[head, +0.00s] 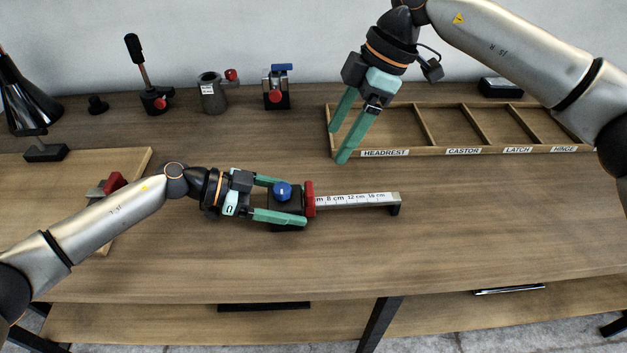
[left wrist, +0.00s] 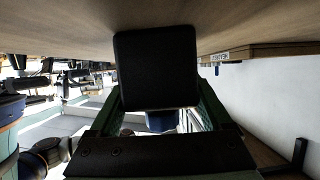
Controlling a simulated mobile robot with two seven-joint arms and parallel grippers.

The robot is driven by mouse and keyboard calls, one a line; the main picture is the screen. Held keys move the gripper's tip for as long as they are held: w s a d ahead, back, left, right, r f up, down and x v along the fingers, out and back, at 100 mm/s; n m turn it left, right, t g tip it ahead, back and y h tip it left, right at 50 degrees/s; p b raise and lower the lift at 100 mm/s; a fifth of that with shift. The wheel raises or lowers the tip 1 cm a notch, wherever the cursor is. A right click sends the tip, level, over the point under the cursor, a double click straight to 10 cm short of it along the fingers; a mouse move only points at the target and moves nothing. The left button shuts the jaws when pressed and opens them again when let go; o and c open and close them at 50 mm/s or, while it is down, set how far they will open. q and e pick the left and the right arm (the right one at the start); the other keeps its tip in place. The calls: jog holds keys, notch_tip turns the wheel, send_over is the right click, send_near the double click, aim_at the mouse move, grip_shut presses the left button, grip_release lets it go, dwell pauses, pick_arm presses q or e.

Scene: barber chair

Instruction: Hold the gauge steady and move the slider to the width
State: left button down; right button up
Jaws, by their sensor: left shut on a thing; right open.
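The gauge lies on the table with a black block body (head: 287,212), a blue knob (head: 283,191) on top and a pale ruler bar (head: 355,200) marked in cm. The red slider (head: 310,199) sits at the block's right side, at the low end of the bar. My left gripper (head: 290,201) is shut on the black block, one finger on each side. The left wrist view shows the block (left wrist: 156,68) between the green fingers. My right gripper (head: 339,142) is open and empty, above the table near the tray's left end, apart from the gauge.
A wooden tray (head: 400,153) with labelled compartments stands at the back right. Several fixtures, including a lever (head: 155,98), a grey cup (head: 212,95) and a blue-topped clamp (head: 277,90), stand at the back. A board (head: 60,190) lies at left. The table right of the gauge is clear.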

aim_at(311, 187)
jog(key=x, duration=1.1)
jog(key=shift+a+f, duration=0.15)
jog(key=shift+f, duration=0.25)
jog(key=shift+c, duration=0.2)
grip_shut()
dwell(0.6)
